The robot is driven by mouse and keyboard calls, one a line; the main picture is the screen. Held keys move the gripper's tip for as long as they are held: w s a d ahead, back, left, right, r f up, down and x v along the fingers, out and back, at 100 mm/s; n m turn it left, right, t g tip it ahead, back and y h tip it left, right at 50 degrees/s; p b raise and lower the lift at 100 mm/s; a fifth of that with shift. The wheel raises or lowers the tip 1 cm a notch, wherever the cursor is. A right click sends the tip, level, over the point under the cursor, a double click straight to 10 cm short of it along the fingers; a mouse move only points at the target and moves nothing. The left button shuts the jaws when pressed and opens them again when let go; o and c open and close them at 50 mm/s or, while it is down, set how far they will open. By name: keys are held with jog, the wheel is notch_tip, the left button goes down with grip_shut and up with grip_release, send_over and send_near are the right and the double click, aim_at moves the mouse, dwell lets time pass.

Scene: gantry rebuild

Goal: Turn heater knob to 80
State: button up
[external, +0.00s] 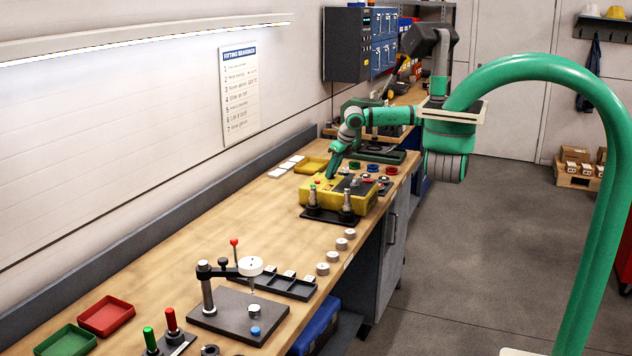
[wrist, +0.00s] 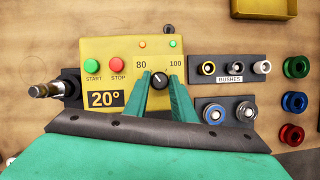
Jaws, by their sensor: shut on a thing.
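The yellow heater box (wrist: 108,50) stands on the workbench; it also shows in the external view (external: 362,196). Its black heater knob (wrist: 160,80) sits between the printed marks 80 at upper left and 100 at upper right. The knob's pale pointer faces up and seems to lean slightly left, between the marks. My gripper (wrist: 160,86) has its two green fingers on either side of the knob, shut on it. In the external view my gripper (external: 331,174) reaches down onto the box, and the knob is hidden there.
Green START (wrist: 92,66) and red STOP (wrist: 118,65) buttons and a 20° display (wrist: 105,99) are left of the knob. A bushes rack (wrist: 229,68) and coloured rings (wrist: 295,103) stand to the right. A metal post (wrist: 45,90) is at the left.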

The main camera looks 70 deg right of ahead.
jog(key=o, duration=1)
jog(key=shift+r, duration=0.1)
jog(key=v, duration=1)
jog(key=shift+s+r, duration=0.1)
jog(key=shift+r, duration=0.2)
jog(key=shift+a, duration=0.1)
